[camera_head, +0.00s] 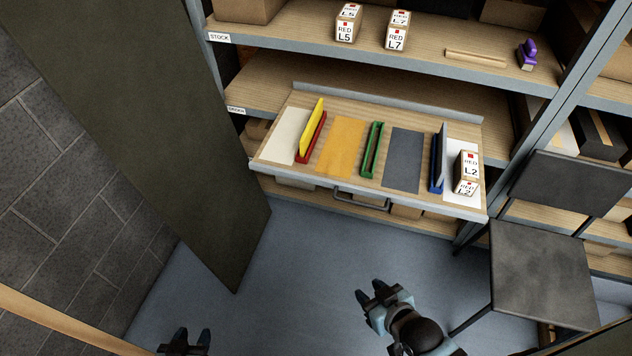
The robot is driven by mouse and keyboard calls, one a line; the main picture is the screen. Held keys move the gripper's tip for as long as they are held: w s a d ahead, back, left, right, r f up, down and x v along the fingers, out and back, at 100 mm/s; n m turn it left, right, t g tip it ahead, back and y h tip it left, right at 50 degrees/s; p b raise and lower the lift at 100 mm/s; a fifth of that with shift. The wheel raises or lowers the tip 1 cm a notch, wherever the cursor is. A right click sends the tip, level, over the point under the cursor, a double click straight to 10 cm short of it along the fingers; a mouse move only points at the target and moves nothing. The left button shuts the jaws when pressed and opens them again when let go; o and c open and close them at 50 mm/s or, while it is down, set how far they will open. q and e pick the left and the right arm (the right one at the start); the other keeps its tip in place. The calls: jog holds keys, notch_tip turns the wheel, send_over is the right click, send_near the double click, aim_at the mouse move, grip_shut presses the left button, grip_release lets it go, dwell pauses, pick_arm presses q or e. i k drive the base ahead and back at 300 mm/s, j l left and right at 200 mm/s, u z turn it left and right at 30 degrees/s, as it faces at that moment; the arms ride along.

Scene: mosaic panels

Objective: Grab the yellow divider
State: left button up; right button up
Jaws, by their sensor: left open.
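The yellow divider (311,128) is a thin upright panel near the left end of the pulled-out drawer tray (262,163). It stands in, or right against, a red slotted holder (316,137) and leans a little. My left gripper (190,340) is open and empty at the bottom edge, below and left of the tray, well apart from the divider. My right gripper (371,291) is open and empty over the floor, below the tray.
The tray also has a green holder (372,150), a blue holder (436,165) with a grey divider (442,143), and L2 boxes (468,165). A dark panel (150,110) stands left. A chair (540,275) stands right. Floor (290,265) before the tray is clear.

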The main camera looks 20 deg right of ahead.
aim_at(304, 142)
jog(key=i+z, duration=0.25)
jog(key=z, duration=0.15)
jog(key=i+z, duration=0.55)
jog(key=z, duration=0.2)
jog(key=i+j+z, duration=0.35)
jog(key=k+l, duration=0.1)
